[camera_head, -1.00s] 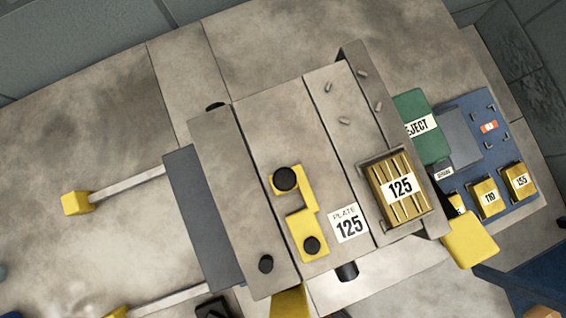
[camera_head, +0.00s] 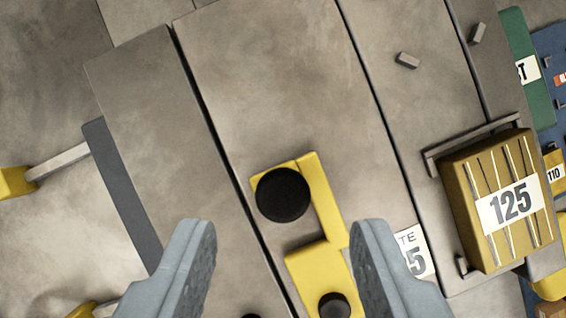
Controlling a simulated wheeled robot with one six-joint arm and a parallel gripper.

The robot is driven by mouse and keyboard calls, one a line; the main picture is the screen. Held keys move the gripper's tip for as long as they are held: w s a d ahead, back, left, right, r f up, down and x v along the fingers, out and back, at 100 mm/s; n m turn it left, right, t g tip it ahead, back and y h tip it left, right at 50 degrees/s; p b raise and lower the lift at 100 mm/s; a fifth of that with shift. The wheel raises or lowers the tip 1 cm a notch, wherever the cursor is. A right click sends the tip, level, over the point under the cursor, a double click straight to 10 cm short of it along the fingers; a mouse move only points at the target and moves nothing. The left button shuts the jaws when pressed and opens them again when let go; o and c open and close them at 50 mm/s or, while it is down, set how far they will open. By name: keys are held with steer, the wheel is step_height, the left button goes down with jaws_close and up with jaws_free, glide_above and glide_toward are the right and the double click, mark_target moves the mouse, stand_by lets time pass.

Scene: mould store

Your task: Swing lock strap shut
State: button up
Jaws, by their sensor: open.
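The yellow lock strap (camera_head: 322,275) lies on top of the grey mould (camera_head: 270,80), in stepped yellow sections. A large black round knob (camera_head: 283,195) stands on its upper part, and a smaller black knob (camera_head: 333,305) sits near the bottom edge. The strap lies right of a dark seam between two mould plates; I cannot tell its exact pivot. My gripper (camera_head: 284,232) is open, its fingers spread either side of the strap with the large knob just beyond and between the tips. No contact shows. The right finger partly hides the white plate label (camera_head: 415,252).
A yellow ribbed block (camera_head: 510,205) marked 125 sits at the right side of the mould. Small metal pegs (camera_head: 407,60) stick up at top right. A green block (camera_head: 530,70) and a blue panel (camera_head: 550,45) lie beyond. A bar with a yellow end (camera_head: 14,182) is at left.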

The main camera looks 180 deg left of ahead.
steer(key=shift+x, duration=1.3)
jaws_close()
